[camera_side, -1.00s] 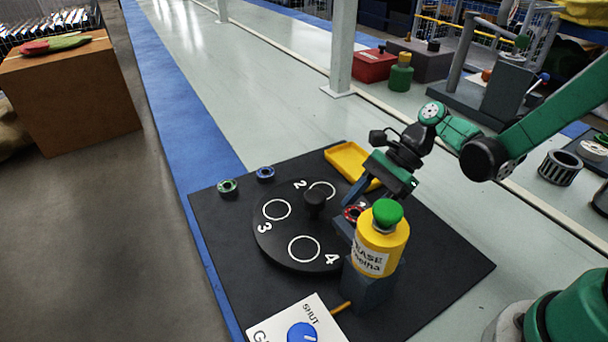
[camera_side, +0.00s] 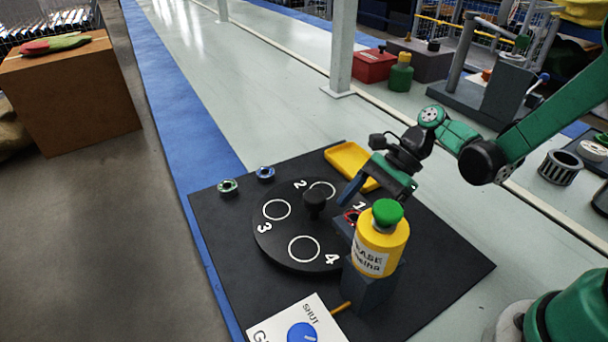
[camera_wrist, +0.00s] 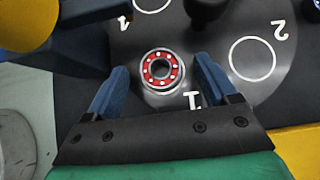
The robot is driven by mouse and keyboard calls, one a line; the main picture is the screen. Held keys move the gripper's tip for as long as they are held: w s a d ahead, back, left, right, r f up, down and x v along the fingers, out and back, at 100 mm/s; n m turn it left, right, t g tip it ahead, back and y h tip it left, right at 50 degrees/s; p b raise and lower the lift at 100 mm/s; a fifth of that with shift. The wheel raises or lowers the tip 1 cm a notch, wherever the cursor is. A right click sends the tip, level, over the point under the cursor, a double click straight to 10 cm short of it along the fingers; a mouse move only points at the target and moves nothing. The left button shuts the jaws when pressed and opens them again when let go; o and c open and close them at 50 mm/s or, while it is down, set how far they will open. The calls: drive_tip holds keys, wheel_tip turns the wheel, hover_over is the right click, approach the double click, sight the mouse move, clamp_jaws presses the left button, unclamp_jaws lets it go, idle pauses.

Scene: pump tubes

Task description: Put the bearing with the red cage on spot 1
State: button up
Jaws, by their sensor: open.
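The bearing with the red cage (camera_wrist: 161,69) lies flat on spot 1 of the black round turntable (camera_wrist: 215,95). A little of the white ring shows at its lower edge in the wrist view. In the side view the bearing (camera_side: 352,216) is partly hidden behind the yellow bottle. My gripper (camera_wrist: 162,64) is open and empty above the bearing, one finger to each side, with a gap between each finger and the bearing. In the side view my gripper (camera_side: 362,200) hangs just above spot 1, its right finger partly hidden.
The yellow bottle with a green cap (camera_side: 381,240) stands close to my gripper. A black knob (camera_side: 314,203) rises from the turntable's middle. Green (camera_side: 228,186) and blue (camera_side: 265,173) bearings lie beyond it. A yellow tray (camera_side: 350,163) is behind. Spots 2, 3 and 4 are bare.

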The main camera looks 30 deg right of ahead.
drive_tip(key=s+d+r+n+t+h, duration=0.1)
drive_tip(key=d+r+n+t+h, duration=0.2)
drive_tip(key=n, duration=0.6)
drive_tip(key=s+d+r+n+t+h, duration=0.2)
drive_tip(key=r+n+h, duration=0.4)
drive_tip(key=n, duration=0.3)
drive_tip(key=shift+s+d+r+t, duration=0.15)
drive_tip(key=shift+d+r+t, duration=0.1)
drive_tip(key=shift+d+t, duration=0.7)
